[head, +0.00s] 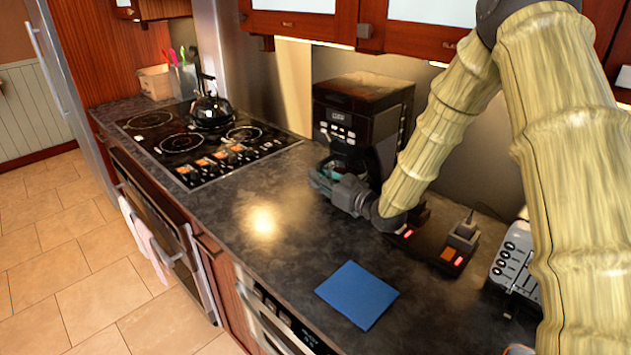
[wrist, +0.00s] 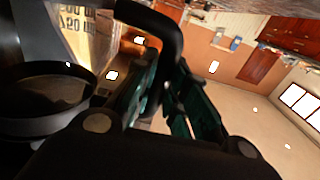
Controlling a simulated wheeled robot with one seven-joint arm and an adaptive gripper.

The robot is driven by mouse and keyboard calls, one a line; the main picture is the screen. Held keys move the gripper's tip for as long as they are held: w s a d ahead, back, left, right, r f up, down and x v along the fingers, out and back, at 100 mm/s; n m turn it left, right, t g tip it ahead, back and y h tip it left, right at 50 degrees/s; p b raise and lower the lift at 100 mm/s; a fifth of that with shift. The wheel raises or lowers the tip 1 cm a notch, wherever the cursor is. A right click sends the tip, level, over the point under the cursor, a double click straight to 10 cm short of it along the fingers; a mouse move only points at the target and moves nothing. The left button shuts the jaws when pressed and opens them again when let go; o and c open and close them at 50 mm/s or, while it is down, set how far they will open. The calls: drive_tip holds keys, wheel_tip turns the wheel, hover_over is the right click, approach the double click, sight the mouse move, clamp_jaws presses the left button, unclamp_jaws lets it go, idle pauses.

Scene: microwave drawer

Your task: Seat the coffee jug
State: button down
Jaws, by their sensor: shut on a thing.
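In the head view, my gripper (head: 326,178) is at the front of the black coffee machine (head: 345,108), low near the counter. The jug is mostly hidden there behind my gripper and in shadow. I cannot tell whether it rests on the machine's base. A dark round rim (wrist: 45,125) shows at the left of the wrist view.
A stove (head: 190,140) with a black kettle (head: 211,108) stands left of the machine. A blue mat (head: 357,294) lies on the counter in front. A dark device with red lights (head: 448,252) and a toaster (head: 515,262) stand to the right. The counter (head: 265,225) between stove and mat is clear.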

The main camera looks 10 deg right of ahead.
drive_tip(key=shift+w+d, duration=0.6)
drive_tip(key=shift+d, duration=0.25)
drive_tip(key=shift+w+d, duration=0.55)
drive_tip(key=shift+d, duration=0.25)
drive_tip(key=shift+r, duration=0.15)
drive_tip(key=shift+f+b, duration=0.8)
drive_tip(key=shift+b, duration=0.15)
idle(1.5)
drive_tip(key=c, duration=1.3)
unclamp_jaws()
drive_tip(key=shift+c, duration=0.2)
drive_tip(key=shift+s+f, duration=0.1)
